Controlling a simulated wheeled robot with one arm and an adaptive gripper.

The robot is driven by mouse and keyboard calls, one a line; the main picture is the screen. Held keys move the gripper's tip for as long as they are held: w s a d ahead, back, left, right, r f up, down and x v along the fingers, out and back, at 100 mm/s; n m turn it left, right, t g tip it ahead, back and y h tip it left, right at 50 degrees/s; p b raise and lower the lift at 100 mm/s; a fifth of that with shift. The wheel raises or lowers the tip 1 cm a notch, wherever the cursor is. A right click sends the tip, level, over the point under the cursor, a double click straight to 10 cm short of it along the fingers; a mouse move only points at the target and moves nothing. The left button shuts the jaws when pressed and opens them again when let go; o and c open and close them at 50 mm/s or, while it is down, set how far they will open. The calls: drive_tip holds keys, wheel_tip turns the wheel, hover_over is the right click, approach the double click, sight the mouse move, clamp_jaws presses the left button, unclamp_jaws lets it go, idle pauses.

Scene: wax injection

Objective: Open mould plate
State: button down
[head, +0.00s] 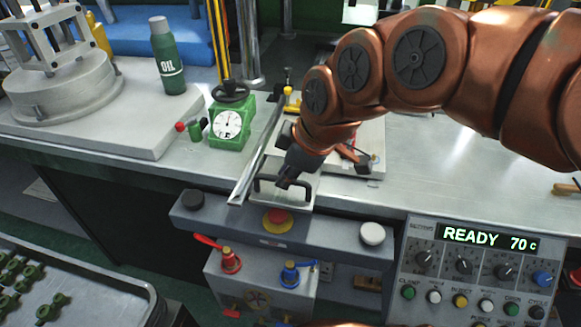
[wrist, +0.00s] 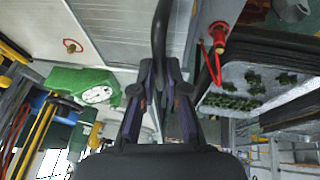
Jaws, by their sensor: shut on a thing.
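The mould plate (head: 301,193) is a pale metal block at the front edge of the bench, with a black bar handle (head: 262,194) on it. My gripper (head: 287,177) reaches down from the right onto the handle and is shut on it. In the wrist view my gripper (wrist: 160,78) has a finger on each side of the dark handle bar (wrist: 160,32). My arm hides part of the plate and what lies behind it. I cannot tell whether the plate is raised.
A green dial gauge (head: 232,126) and a green oil bottle (head: 167,58) stand to the left. A red button (head: 277,218) sits just in front of the plate. The control panel (head: 478,268), reading READY 70 C, is at the lower right. The bench on the right is mostly clear.

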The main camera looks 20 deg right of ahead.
drive_tip(key=shift+w+r, duration=0.15)
drive_tip(key=c, duration=1.2)
unclamp_jaws()
wheel_tip(320, 180, up, 10)
